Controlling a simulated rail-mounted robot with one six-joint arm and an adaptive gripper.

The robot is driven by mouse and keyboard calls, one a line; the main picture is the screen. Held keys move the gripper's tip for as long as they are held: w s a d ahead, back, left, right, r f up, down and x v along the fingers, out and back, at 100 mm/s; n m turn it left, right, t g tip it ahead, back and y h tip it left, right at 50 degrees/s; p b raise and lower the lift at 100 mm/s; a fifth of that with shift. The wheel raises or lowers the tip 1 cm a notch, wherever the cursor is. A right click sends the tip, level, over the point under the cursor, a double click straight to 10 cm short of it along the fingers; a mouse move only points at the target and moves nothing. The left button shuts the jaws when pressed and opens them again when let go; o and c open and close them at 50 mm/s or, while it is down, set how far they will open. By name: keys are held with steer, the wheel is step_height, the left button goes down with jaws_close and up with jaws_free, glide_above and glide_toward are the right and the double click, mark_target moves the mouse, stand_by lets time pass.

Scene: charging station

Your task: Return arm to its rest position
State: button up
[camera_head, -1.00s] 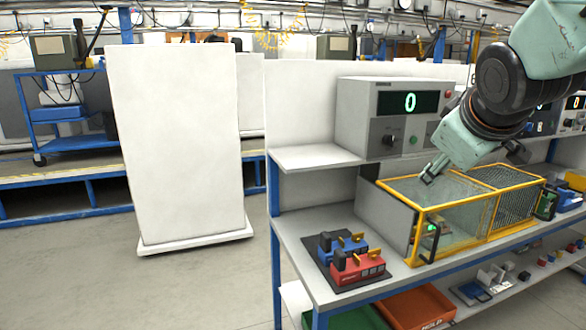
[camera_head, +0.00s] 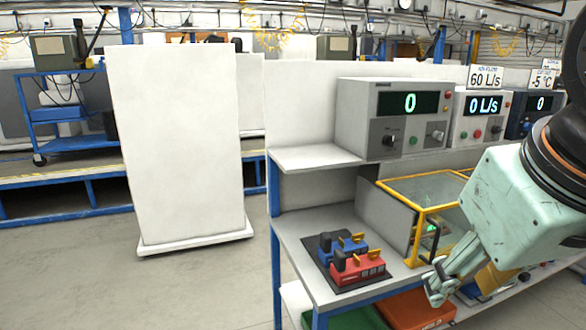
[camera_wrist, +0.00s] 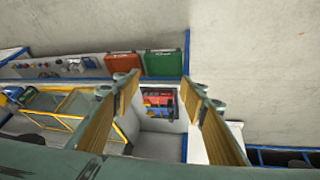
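My arm comes in from the right edge in the head view. My gripper (camera_head: 440,284) points down and to the left, in front of the workbench's front edge. In the wrist view my gripper (camera_wrist: 161,88) has its two fingers spread apart with nothing between them. Red and blue units on a dark mat show far beyond the gap between the fingers. The arm hides the right part of the bench and of the yellow-framed cage.
The yellow-framed cage (camera_head: 412,232) stands on the bench. A red unit (camera_head: 362,268) and a blue unit (camera_head: 349,247) sit on the mat left of it. Orange (camera_head: 416,309) and green bins lie below. The floor at left is clear.

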steer(key=s+a+f+m+g, duration=0.1)
steer(key=s+a+f, duration=0.1)
steer(key=s, duration=0.6)
steer(key=shift+s+a+f+y, duration=0.15)
steer(key=shift+s+a+y, duration=0.25)
steer(key=shift+a, duration=0.1)
steer(key=shift+w, duration=0.1)
stand_by(0.4)
